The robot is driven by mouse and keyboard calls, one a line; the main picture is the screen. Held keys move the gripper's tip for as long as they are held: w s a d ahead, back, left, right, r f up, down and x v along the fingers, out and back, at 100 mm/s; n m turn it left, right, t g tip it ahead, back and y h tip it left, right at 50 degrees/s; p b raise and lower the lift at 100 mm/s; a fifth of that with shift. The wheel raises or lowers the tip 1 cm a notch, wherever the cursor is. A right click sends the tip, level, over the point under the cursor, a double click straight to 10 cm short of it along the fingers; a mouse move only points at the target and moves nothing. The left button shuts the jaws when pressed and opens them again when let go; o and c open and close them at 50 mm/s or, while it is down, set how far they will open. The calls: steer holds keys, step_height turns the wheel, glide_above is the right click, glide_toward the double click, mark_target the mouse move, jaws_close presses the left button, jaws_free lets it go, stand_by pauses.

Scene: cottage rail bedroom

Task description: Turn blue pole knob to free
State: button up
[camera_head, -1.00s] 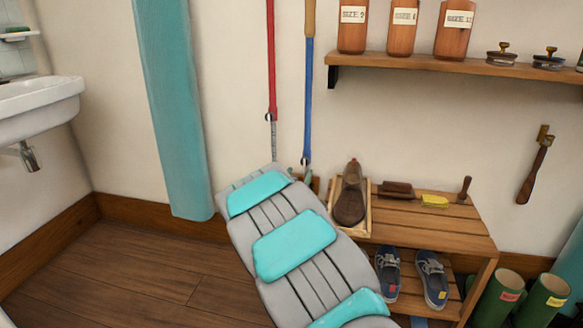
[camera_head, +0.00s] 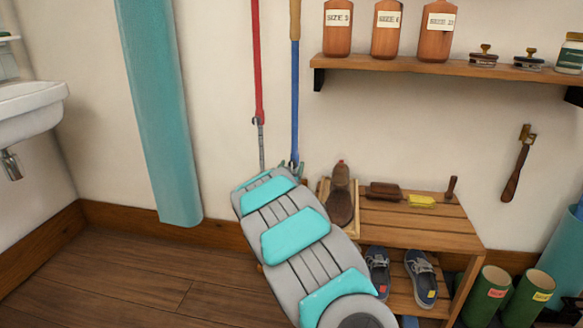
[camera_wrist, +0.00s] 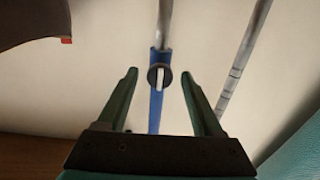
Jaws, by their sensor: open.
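The blue pole (camera_head: 295,95) stands against the wall with a wooden top section and a thin grey lower part. Its small dark knob (camera_wrist: 159,77) is round, with a pale bar running along the pole's line in the wrist view. My gripper (camera_wrist: 159,74) is open, its two green fingers on either side of the knob in that view, with visible gaps; I cannot tell the remaining depth. In the head view my grey and teal arm reaches to the pole's lower end and mostly hides the gripper; the knob (camera_head: 294,163) shows small there.
A red pole (camera_head: 258,65) with its own knob stands just left. A slatted bench (camera_head: 420,225) with a shoe last (camera_head: 341,205), brushes and shoes is right of my arm. A shelf (camera_head: 440,67) holds bottles above. A teal column (camera_head: 160,110) stands left.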

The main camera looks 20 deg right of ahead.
jaws_close()
stand_by(0.4)
